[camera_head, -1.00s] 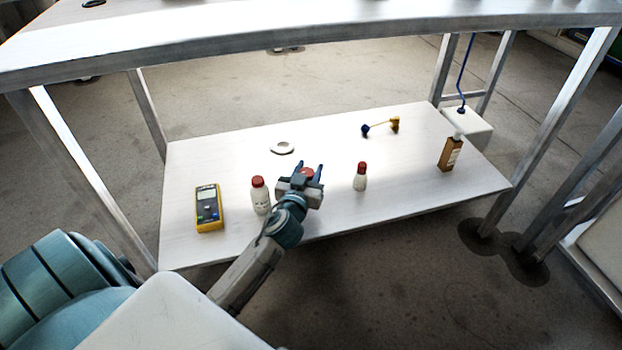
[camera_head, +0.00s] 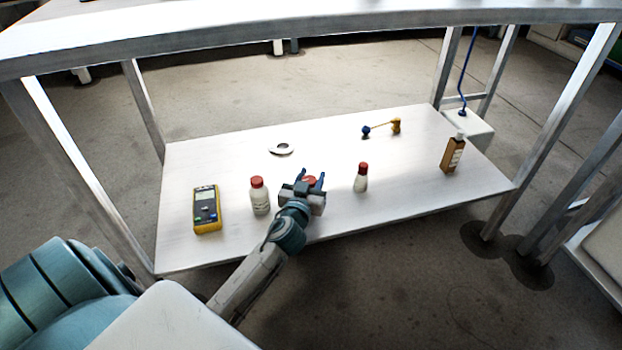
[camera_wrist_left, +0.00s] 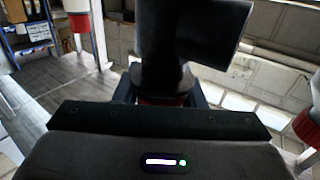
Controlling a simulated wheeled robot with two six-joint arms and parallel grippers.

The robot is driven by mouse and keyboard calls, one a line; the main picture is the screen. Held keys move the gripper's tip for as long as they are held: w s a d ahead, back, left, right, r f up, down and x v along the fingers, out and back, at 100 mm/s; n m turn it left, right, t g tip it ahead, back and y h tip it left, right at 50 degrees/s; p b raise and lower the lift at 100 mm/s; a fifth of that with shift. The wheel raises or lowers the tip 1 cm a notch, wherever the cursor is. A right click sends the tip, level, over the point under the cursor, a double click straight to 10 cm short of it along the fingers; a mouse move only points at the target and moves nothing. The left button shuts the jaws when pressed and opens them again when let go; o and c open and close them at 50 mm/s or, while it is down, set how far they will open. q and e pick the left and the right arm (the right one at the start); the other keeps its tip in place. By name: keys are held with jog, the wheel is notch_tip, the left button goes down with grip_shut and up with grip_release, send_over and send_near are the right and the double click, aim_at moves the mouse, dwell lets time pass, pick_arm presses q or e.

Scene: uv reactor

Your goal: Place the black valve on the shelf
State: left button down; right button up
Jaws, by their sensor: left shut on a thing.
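My left gripper (camera_head: 309,180) is over the front middle of the white lower shelf (camera_head: 225,165), between two red-capped bottles. Its blue fingers are shut on the black valve (camera_wrist_left: 165,45), which fills the upper middle of the left wrist view. The valve has a dark round stem and a wide block at upper right, with a dark red part low between the fingers. In the head view only a small red part (camera_head: 309,179) shows between the fingers; the gripper hides the rest. I cannot tell whether the valve touches the shelf. My right gripper is out of view.
White bottles with red caps stand left (camera_head: 260,197) and right (camera_head: 361,178) of the gripper. A yellow meter (camera_head: 207,210), a pale ring (camera_head: 281,149), a blue-and-yellow part (camera_head: 381,128) and a brown bottle (camera_head: 452,155) are also there.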

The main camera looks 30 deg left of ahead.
pick_arm(q)
jog(key=c, duration=1.3)
grip_release()
jog(key=shift+f, duration=0.1)
jog(key=o, duration=0.4)
